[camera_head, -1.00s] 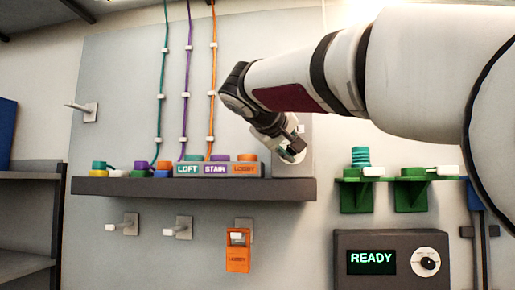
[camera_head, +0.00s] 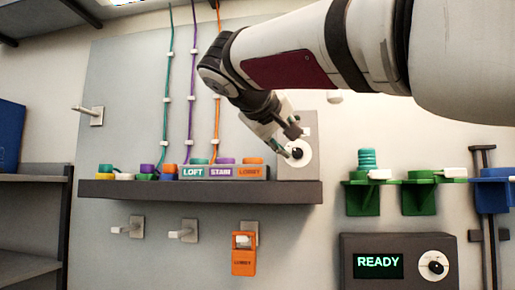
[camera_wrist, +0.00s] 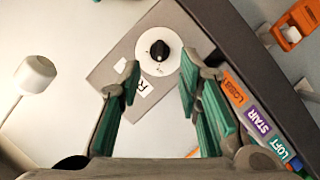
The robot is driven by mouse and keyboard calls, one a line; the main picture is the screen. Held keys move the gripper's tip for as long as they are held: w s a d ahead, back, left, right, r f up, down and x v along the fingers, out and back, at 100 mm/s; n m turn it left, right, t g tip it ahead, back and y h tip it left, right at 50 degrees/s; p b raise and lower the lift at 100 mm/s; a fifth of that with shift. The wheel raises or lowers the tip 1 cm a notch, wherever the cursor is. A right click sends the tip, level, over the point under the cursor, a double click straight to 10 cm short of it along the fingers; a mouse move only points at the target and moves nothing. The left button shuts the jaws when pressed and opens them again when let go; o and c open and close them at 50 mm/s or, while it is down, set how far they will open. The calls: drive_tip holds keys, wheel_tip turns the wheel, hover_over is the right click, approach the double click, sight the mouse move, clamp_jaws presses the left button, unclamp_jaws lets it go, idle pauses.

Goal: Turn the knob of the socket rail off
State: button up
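The knob (camera_head: 296,153) is black on a round white dial, on the face of a grey box at the right end of the shelf. It also shows in the wrist view (camera_wrist: 160,50), ahead of my fingertips. A label beside the dial is only partly readable. My gripper (camera_head: 285,140) is in front of the box, close to the dial in the head view. In the wrist view its green-padded fingers (camera_wrist: 157,82) are spread wide with nothing between them, and the knob lies beyond the gap, apart from the fingers.
The dark shelf (camera_head: 200,190) carries sockets labelled LOFT, STAIR and LOBBY (camera_head: 250,173) and several coloured plugs. An orange LOBBY tag (camera_head: 243,262) hangs below. A READY box (camera_head: 348,285) with its own knob (camera_head: 436,267) is lower right. Green brackets (camera_head: 360,200) are at right.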

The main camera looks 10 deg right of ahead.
drive_tip(key=v, duration=0.5)
drive_tip(key=shift+s, duration=0.1)
idle(0.4)
drive_tip(key=s+d+f+m+g+y, duration=0.1)
drive_tip(key=s+d+f+g+y, duration=0.1)
drive_tip(key=s+f, duration=0.6)
drive_tip(key=s+d+f+m+g+y, duration=0.1)
drive_tip(key=s+f, duration=0.7)
drive_tip(key=f, duration=1.1)
drive_tip(key=s+d+f+g+y, duration=0.4)
drive_tip(key=s+f, duration=0.4)
drive_tip(key=f, duration=0.6)
drive_tip(key=shift+s+m+y, duration=0.25)
drive_tip(key=shift+m+y, duration=0.15)
drive_tip(key=shift+y, duration=0.4)
drive_tip(key=shift+d, duration=0.1)
